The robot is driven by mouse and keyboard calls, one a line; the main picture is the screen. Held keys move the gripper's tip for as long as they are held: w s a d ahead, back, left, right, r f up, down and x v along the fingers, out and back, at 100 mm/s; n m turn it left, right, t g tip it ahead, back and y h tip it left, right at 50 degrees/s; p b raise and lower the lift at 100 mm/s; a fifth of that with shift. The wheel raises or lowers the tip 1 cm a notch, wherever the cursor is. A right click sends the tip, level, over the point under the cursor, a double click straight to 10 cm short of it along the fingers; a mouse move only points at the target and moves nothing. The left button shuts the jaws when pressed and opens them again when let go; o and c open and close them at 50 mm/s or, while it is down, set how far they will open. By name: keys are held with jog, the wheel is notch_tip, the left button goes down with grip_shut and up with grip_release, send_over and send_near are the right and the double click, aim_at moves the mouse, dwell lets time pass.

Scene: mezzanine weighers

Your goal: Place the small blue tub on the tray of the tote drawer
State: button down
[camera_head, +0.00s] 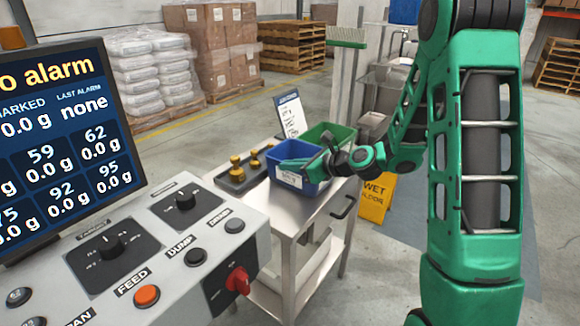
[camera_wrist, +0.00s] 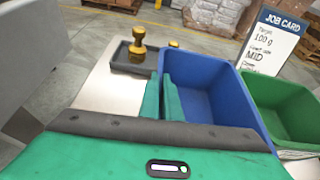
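The small blue tub (camera_head: 300,180) is on the steel cart at the middle of the head view, with a white label on its front. It fills the middle of the wrist view (camera_wrist: 215,90), open and seemingly empty. My gripper (camera_head: 292,163) is at the tub's left wall. In the wrist view one finger of my gripper (camera_wrist: 162,98) is outside that wall and the other inside, close together with the wall between them. The gripper looks shut on the wall. Whether the tub's base touches the cart is hard to tell. I see no tote drawer or tray of it.
A green tub (camera_head: 328,136) stands close behind the blue one. A dark tray (camera_head: 236,183) with brass weights is on the steel cart (camera_head: 292,215). A job card (camera_head: 291,115) stands behind. A control console (camera_head: 160,245) is at left, a yellow wet-floor sign (camera_head: 376,198) at right.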

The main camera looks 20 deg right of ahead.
jog(key=c, duration=2)
grip_release()
jog(key=shift+s+d+r, duration=0.1)
jog(key=v, duration=1.1)
jog(key=shift+s+r, duration=0.2)
jog(key=shift+s, duration=0.15)
